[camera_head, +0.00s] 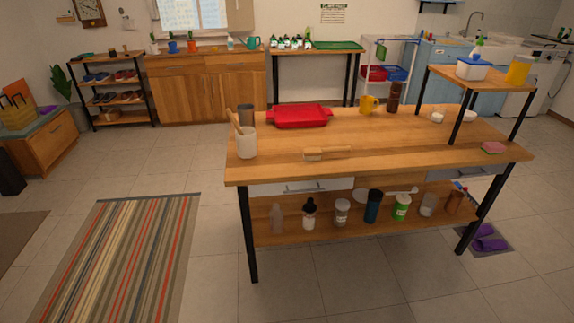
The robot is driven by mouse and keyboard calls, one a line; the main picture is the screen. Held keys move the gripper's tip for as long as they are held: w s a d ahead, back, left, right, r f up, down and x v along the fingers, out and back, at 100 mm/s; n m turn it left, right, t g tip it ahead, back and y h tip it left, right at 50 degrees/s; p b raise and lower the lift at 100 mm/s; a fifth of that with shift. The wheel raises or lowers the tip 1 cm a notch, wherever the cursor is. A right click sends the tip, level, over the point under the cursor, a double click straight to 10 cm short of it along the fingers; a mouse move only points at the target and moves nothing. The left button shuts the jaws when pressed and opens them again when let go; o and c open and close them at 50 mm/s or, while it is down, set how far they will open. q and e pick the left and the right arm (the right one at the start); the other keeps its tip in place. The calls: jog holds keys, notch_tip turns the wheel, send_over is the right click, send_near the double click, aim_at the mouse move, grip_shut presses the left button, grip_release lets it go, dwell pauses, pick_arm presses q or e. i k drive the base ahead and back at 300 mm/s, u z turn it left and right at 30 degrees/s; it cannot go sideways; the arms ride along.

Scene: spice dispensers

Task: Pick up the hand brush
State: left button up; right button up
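The hand brush (327,153) lies flat on the wooden table top, near the front edge and left of the middle. Its handle points right and its bristle end is at the left. Nothing touches it. Neither of my grippers shows in the head view, so their state cannot be seen.
On the wooden table (400,145) are a utensil crock (246,143), a red tray (300,116), a yellow mug (368,104) and a sponge (493,147). A raised shelf (480,78) stands at the right. Bottles line the lower shelf. A striped rug (120,260) and clear floor lie in front.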

aim_at(310, 153)
jog(key=z, duration=0.8)
jog(key=i, duration=1.6)
jog(key=u, duration=0.3)
